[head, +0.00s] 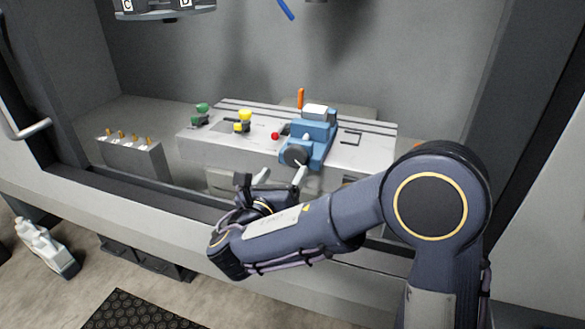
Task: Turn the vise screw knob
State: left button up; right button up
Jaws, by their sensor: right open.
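The blue vise (313,128) stands on the light grey machine table inside the booth, a little right of the picture's middle. Its dark round screw knob (293,156) faces the front of the booth. My right gripper (282,176) is open, with its two pale fingers pointing up and apart just in front of and below the knob. The right finger's tip looks close to the knob's lower edge; I cannot tell whether it touches. No object shows between the fingers. My left gripper is not in view.
The machine table (355,155) also carries a green-topped part (201,113), a yellow-topped part (243,121), a red ball (275,136) and an orange upright handle (300,98). A grey block with brass pegs (132,158) stands left. The booth's front sill (120,208) crosses below.

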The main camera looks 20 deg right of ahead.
aim_at(293, 158)
jog(key=x, duration=0.7)
jog(key=shift+w+d+p, duration=0.1)
jog(key=shift+w+p, duration=0.1)
jog(key=shift+p, duration=0.2)
jog(key=c, duration=1)
